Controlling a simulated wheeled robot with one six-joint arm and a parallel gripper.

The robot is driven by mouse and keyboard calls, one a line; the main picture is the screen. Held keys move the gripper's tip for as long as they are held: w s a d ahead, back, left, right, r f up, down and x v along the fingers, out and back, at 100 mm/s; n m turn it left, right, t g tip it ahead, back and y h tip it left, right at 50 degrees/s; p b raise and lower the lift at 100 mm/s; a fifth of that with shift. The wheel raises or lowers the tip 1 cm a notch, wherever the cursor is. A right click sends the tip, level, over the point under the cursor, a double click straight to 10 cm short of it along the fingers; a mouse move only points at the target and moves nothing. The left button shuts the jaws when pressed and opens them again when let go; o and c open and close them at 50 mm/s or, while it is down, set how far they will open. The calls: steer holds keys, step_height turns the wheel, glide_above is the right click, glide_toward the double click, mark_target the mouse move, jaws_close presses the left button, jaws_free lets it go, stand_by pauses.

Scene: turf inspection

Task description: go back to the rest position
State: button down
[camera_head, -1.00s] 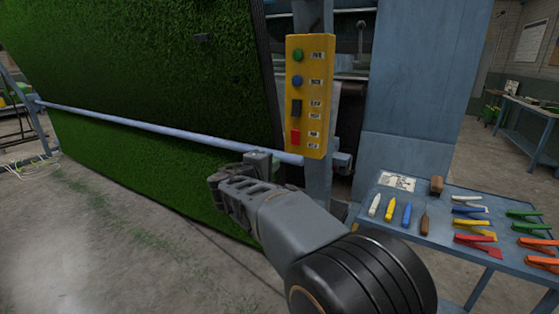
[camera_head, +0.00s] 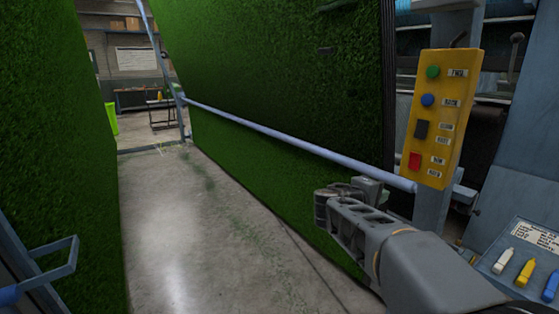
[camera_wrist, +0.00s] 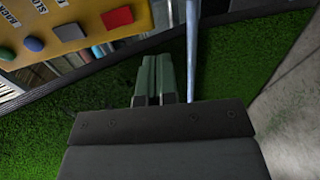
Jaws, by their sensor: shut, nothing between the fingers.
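My gripper (camera_head: 338,203) is shut and empty in the head view, held out in front of the turf sheet and below the end of the blue rail. In the wrist view its closed fingers (camera_wrist: 155,80) point toward the turf, apart from the yellow control panel. The yellow control panel (camera_head: 440,118) stands to the right of my gripper, with green, blue, black and red buttons. Part of the panel (camera_wrist: 72,28) also shows at the upper left of the wrist view.
A green turf sheet (camera_head: 300,75) hangs behind the blue rail (camera_head: 290,140). Another turf wall (camera_head: 50,130) and a metal handle (camera_head: 55,262) stand at the left. Bare concrete floor (camera_head: 190,235) lies between. A table (camera_head: 507,284) with markers is at the lower right.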

steer(key=s+a+f+m+g+y+p, duration=0.25)
steer(key=s+a+f+g+y, duration=0.25)
steer(key=s+f+y, duration=0.5)
steer(key=s+a+r+m+y+p, duration=0.1)
steer(key=s+a+m+y+p, duration=0.2)
steer(key=s+a+p, duration=0.4)
steer(key=s+a+y, duration=0.1)
steer(key=s, duration=0.1)
steer(key=shift+s+a, duration=0.3)
steer(key=shift+a, duration=0.05)
steer(key=shift+s+m, duration=0.1)
steer(key=shift+m, duration=0.25)
